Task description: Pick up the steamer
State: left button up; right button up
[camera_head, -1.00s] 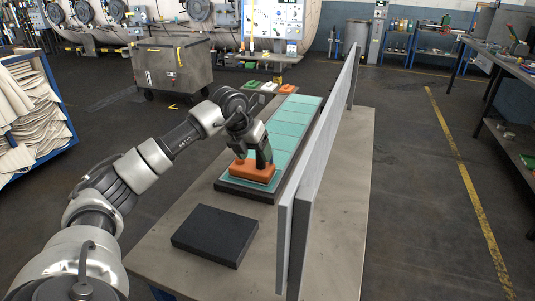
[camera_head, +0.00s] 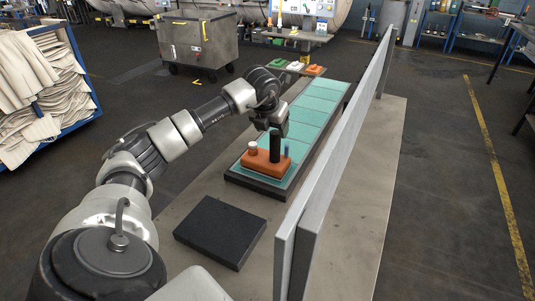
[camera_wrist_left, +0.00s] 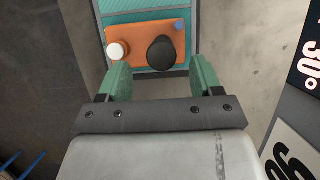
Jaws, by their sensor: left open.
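The steamer (camera_head: 267,163) is an orange block with a black upright handle, a white cap and a small blue knob. It rests on the near end of the teal-topped board (camera_head: 320,95). My left gripper (camera_head: 277,130) is just above it at the handle. In the left wrist view the open green fingers (camera_wrist_left: 160,66) point toward the steamer (camera_wrist_left: 140,38), one on each side of the black handle's line. I cannot tell how far the fingertips are from the handle. My right gripper is not in view.
A dark flat block (camera_head: 220,232) lies on the table (camera_head: 360,215) in front of the board. Tall grey panels (camera_head: 335,135) stand along the board's right side. Green and orange items (camera_head: 315,71) sit beyond its far end. A metal cart (camera_head: 198,40) stands behind.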

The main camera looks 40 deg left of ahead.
aim_at(275, 132)
pick_arm(q)
jog(key=shift+p+x, duration=0.4)
jog(key=shift+x, duration=1.6)
jog(key=shift+w+d+r, duration=0.1)
grip_shut()
jog(key=shift+w+r, duration=0.1)
